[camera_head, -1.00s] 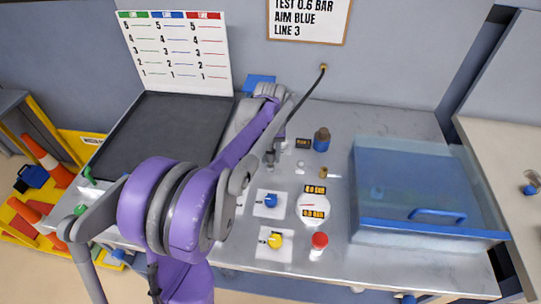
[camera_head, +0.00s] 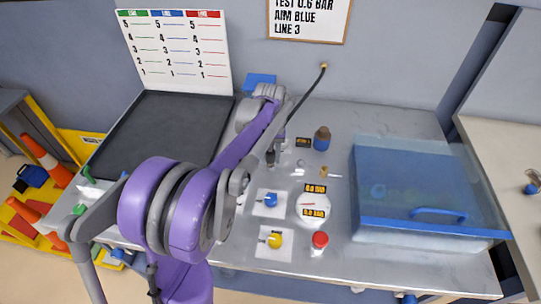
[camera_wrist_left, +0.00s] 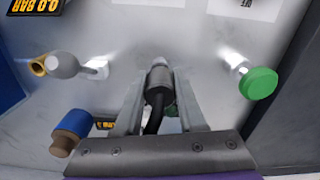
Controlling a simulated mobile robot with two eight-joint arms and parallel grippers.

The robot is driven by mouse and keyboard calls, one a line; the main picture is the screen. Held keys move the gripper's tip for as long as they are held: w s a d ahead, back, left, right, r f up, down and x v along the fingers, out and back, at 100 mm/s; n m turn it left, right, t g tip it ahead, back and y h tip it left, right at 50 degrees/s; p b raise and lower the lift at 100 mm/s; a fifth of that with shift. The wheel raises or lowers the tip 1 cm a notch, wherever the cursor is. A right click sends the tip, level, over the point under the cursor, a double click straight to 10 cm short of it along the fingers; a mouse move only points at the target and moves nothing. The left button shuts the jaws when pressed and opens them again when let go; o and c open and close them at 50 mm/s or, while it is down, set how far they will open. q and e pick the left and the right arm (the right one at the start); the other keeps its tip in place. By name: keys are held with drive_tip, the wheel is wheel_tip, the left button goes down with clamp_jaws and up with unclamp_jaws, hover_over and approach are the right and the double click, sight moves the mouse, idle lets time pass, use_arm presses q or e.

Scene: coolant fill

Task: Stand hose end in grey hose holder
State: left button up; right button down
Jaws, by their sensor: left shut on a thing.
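My left gripper (camera_head: 271,158) is low over the middle of the metal bench, partly covered by its own arm. In the left wrist view its two fingers (camera_wrist_left: 160,108) are closed around the hose end (camera_wrist_left: 159,77), a grey metal coupling. The black hose (camera_head: 308,90) runs from a brass fitting on the back wall down to the gripper. In the wrist view the hose (camera_wrist_left: 153,122) bends back between the fingers. I cannot make out the grey hose holder, or whether the hose end touches anything below. My right gripper is not in view.
A blue and brown bottle (camera_head: 321,139) stands right of the gripper. A green knob (camera_wrist_left: 258,83) shows in the wrist view. A clear blue tank (camera_head: 428,195) fills the right.

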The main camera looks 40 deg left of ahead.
use_arm(q)
drive_tip(key=shift+f+b, duration=0.65)
drive_tip(key=shift+f, duration=0.55)
drive_tip(key=o, duration=1.1)
drive_tip(key=shift+o, duration=0.2)
drive_tip(key=shift+r, duration=0.1)
wheel_tip(320, 180, up, 11)
drive_tip(key=shift+f+p, duration=0.1)
drive_tip(key=shift+p, duration=0.25)
